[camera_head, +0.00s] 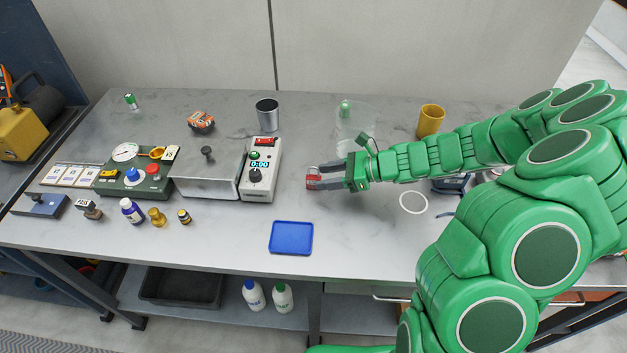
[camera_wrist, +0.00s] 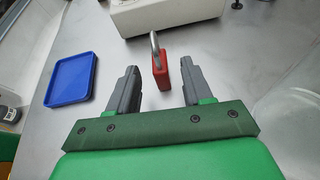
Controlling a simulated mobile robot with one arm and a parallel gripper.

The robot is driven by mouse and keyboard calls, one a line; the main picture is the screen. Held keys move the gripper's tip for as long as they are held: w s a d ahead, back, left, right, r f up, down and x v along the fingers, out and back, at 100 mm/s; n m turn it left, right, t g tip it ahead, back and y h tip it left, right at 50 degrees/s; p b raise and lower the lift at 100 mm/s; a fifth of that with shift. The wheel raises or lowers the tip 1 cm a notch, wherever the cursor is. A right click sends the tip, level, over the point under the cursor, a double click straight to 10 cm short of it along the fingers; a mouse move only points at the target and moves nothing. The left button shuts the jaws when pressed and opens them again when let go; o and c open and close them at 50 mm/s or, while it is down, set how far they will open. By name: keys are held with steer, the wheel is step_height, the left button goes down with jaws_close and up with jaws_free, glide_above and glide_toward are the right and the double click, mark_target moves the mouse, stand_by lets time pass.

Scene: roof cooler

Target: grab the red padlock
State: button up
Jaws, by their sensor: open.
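The red padlock (camera_wrist: 161,74) stands on the grey bench top in the wrist view, with its metal shackle pointing up and away. It lies between and slightly beyond the tips of my gripper (camera_wrist: 157,76), which is open. A gap shows on both sides of the padlock, so neither finger appears to touch it. In the head view the padlock (camera_head: 313,182) is small and partly hidden by the grey fingers of my gripper (camera_head: 318,178), which reaches in from the right.
A white timer box (camera_head: 260,168) stands left of the padlock. A blue tray (camera_head: 291,238) lies in front. A clear container (camera_head: 356,120), a yellow mug (camera_head: 431,120) and a metal cup (camera_head: 267,113) stand behind. Bench between tray and padlock is clear.

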mark_target(318, 177)
steer(key=shift+x, duration=2.95)
jaws_close()
